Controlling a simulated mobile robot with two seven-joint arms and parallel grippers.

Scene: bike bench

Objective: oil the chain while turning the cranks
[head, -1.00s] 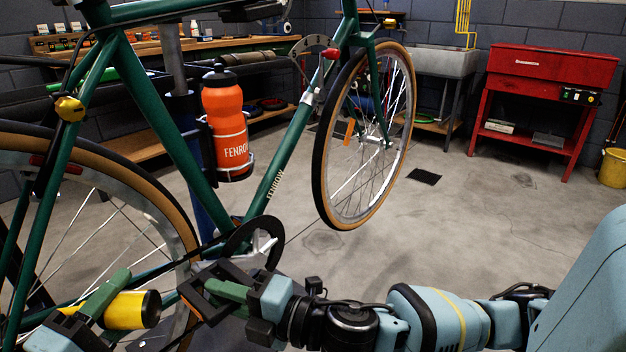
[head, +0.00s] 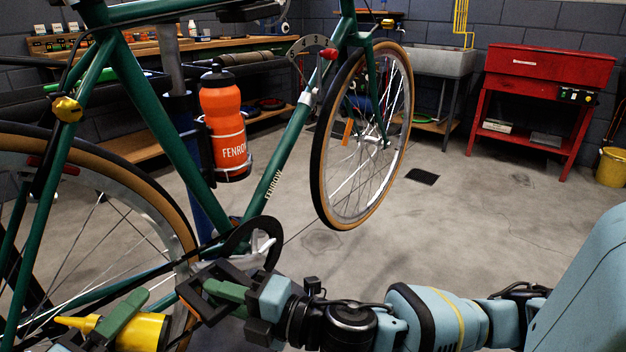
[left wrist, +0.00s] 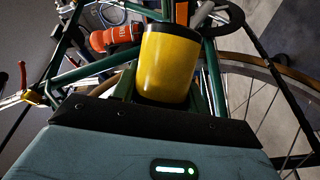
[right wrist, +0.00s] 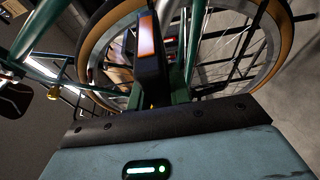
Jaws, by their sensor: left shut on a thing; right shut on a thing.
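The green bike's black chainring (head: 236,240) and silver crank (head: 263,246) show low in the middle of the head view. The chain (head: 200,250) runs left from the ring toward the rear wheel. My left gripper (head: 118,322) is shut on a yellow oil bottle (head: 148,334), which lies tilted with its pointed nozzle (head: 76,322) to the left, below the chain line. The bottle's dark end faces up in the left wrist view (left wrist: 167,65). My right gripper (head: 215,290) is shut on the black pedal, whose orange reflector shows in the right wrist view (right wrist: 146,38). Any oil drop is not visible.
The rear wheel (head: 165,210) stands close above my left gripper. An orange water bottle (head: 224,125) sits on the frame. The front wheel (head: 322,170) is beyond. A red cabinet (head: 540,80) and a sink (head: 443,62) stand at the back, with open floor before them.

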